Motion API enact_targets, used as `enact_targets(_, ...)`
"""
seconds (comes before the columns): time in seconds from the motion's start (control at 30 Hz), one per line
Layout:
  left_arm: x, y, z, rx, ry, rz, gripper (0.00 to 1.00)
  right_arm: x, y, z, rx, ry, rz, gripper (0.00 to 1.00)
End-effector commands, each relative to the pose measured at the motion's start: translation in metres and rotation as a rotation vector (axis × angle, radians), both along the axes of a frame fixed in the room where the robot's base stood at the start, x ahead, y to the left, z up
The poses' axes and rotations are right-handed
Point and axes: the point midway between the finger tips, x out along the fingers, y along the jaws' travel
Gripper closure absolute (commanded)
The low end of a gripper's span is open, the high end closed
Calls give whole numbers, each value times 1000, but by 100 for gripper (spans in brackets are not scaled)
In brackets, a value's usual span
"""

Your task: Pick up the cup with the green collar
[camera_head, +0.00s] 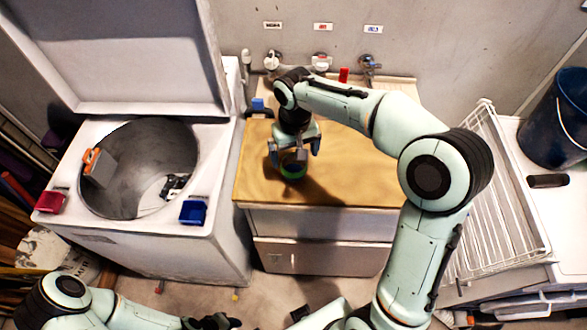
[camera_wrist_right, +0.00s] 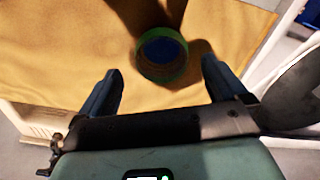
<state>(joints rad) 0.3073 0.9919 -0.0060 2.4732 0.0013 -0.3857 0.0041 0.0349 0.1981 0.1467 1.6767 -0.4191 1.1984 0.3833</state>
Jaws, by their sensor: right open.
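The cup with the green collar (camera_head: 292,170) stands on the wooden counter (camera_head: 350,185), partly hidden under my right gripper in the head view. In the right wrist view the cup (camera_wrist_right: 162,55) shows from above as a green ring with a dark blue inside. My right gripper (camera_head: 294,150) is open above the cup, pointing down. In the right wrist view its fingers (camera_wrist_right: 160,75) are spread to the left and right of the cup, and I see no contact. My left gripper (camera_head: 215,322) is low at the bottom edge of the head view; its jaws are too unclear to read.
A top-loading washer (camera_head: 215,160) with its lid up stands left of the counter, a blue box (camera_head: 193,212) and red box (camera_head: 50,201) on its rim. A wire rack (camera_head: 505,200) and dark bucket (camera_head: 556,125) are at right. Taps (camera_head: 370,65) line the back wall.

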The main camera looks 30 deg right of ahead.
Motion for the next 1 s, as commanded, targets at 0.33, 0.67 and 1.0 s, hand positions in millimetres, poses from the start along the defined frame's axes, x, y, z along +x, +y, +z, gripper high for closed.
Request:
enact_targets(0.33,-2,0,-3,0,2,-1,57,-1,2,-47,1,4,1,1)
enact_targets(0.67,-2,0,-3,0,2,0,57,0,3,-49,0,0,1,20)
enact_targets(1.0,-2,0,-3,0,2,-1,57,0,3,-48,0,0,1,60)
